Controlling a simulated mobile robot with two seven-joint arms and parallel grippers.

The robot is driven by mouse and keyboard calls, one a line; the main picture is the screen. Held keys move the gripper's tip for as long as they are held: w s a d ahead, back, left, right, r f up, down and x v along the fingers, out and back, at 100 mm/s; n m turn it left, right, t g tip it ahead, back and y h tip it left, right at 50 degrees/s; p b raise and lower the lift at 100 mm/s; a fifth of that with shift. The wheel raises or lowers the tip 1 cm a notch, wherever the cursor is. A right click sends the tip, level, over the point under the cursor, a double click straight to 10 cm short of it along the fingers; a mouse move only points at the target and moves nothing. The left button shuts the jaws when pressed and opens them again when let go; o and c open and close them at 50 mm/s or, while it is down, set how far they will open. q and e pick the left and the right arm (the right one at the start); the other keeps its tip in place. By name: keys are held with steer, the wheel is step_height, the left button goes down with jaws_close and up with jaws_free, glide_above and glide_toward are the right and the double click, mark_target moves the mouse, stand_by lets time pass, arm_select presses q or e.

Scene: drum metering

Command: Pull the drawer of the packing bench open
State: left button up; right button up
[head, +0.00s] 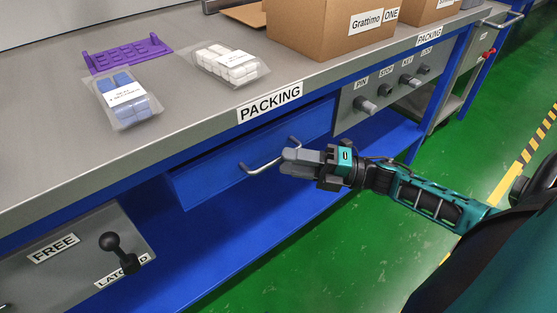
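The packing bench (150,110) has a grey top and a blue frame, with a PACKING label on its front edge. Its blue drawer (215,172) sits under the top and carries a silver bar handle (262,168). My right gripper (290,161) is at the right part of the handle, with its grey fingertips overlapping it in the head view. The fingers look close together, but whether they are closed around the bar cannot be told. My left gripper is not in view.
A lever with a black ball knob (110,241) is on a FREE/LATCHED panel at the lower left. A knob panel (385,95) is right of the drawer. Blister packs (228,62), a purple rack (128,52) and cardboard boxes (325,30) stand on top. Green floor (350,250) is clear in front.

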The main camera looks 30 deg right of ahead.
mark_target(278, 158)
steer(key=shift+x, duration=1.7)
jaws_close()
